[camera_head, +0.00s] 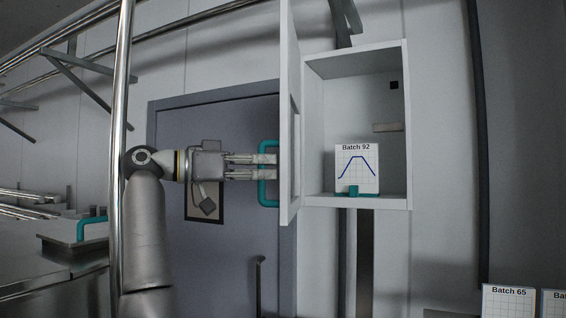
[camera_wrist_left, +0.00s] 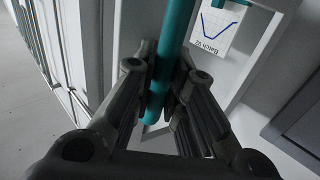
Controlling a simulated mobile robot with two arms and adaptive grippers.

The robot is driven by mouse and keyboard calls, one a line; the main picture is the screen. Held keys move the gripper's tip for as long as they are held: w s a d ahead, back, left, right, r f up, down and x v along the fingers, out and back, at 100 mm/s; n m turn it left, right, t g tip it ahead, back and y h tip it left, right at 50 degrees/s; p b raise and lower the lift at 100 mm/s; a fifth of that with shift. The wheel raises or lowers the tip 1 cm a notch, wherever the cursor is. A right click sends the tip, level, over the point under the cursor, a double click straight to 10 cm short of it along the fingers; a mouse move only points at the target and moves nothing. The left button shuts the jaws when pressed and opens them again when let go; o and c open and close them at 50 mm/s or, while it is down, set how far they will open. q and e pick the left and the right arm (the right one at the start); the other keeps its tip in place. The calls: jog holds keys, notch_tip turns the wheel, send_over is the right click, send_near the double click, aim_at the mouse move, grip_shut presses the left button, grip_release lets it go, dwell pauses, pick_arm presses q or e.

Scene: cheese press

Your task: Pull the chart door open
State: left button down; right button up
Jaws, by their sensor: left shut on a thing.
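The chart door (camera_head: 289,120) is a pale panel hinged on the left side of a white wall cabinet (camera_head: 407,120). It stands swung out, and the cabinet's inside shows. A teal bar handle (camera_head: 263,190) is on the door's outer face. My left gripper (camera_head: 275,166) is shut on this handle, and the left wrist view shows the teal bar (camera_wrist_left: 172,50) between its fingers. Inside the cabinet stands a Batch 92 chart card (camera_head: 357,165) with a small teal grip at its foot. The card also shows upside down in the left wrist view (camera_wrist_left: 217,28). My right gripper is not in view.
A chrome pole (camera_head: 122,80) stands upright by my left arm. A grey-blue door (camera_head: 172,130) is behind the gripper. At bottom right are a Batch 65 card (camera_head: 508,303) and another card. A bench with a teal handle (camera_head: 92,225) is at left.

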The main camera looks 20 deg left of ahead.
pick_arm(q)
jog(key=shift+s+a+p, duration=0.1)
jog(key=shift+a+p, duration=0.25)
jog(key=shift+a, duration=1.3)
jog(key=c, duration=1.5)
grip_release()
jog(key=shift+s, duration=0.1)
jog(key=shift+o, duration=0.2)
jog(key=v, duration=1.2)
